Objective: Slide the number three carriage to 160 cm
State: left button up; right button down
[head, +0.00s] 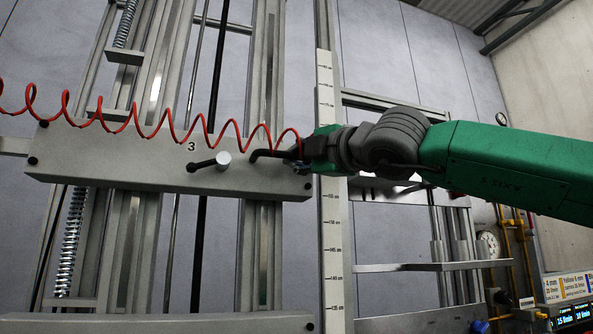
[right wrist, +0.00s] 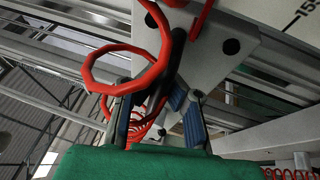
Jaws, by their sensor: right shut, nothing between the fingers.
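The number three carriage (head: 110,160) is a wide grey plate across the vertical rails, marked 3. A dark lever with a pale round hub (head: 210,162) sits on its face, with a black bent bar (head: 272,153) to the right. The upright scale (head: 333,240) stands just past the carriage's right end; a mark like 155 shows near its lower edge. My right gripper (head: 304,152) is shut and empty at that end, beside the bent bar; contact is unclear. My left gripper is out of view.
A red coiled hose (head: 160,125) runs across the carriage to my right gripper and loops close before the wrist camera. Another crossbar (head: 170,322) lies below. A gauge (head: 488,245) and lit display (head: 572,316) stand at the right.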

aim_at(282, 154)
jog(key=shift+s+a+f+n+g, duration=0.15)
jog(key=shift+s+a+f, duration=0.05)
jog(key=shift+a+f, duration=0.2)
jog(key=shift+s+a+f+n+g, duration=0.15)
jog(key=shift+s+a+f, duration=0.1)
jog(key=shift+a, duration=0.25)
jog(key=c, duration=2.2)
grip_release()
jog(key=o, duration=0.6)
jog(key=shift+s+r+y, duration=0.3)
jog(key=shift+s+r, duration=0.05)
jog(key=shift+s, duration=0.55)
jog(key=shift+w+f, duration=0.2)
jog(key=shift+w, duration=0.3)
jog(key=shift+d+f, duration=0.1)
jog(key=shift+d, duration=0.2)
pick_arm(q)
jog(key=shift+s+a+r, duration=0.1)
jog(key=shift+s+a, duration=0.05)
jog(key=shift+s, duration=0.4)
pick_arm(e)
jog(key=v, duration=0.8)
jog(key=s+a+v, duration=0.1)
jog(key=v, duration=0.3)
jog(key=shift+r, duration=0.35)
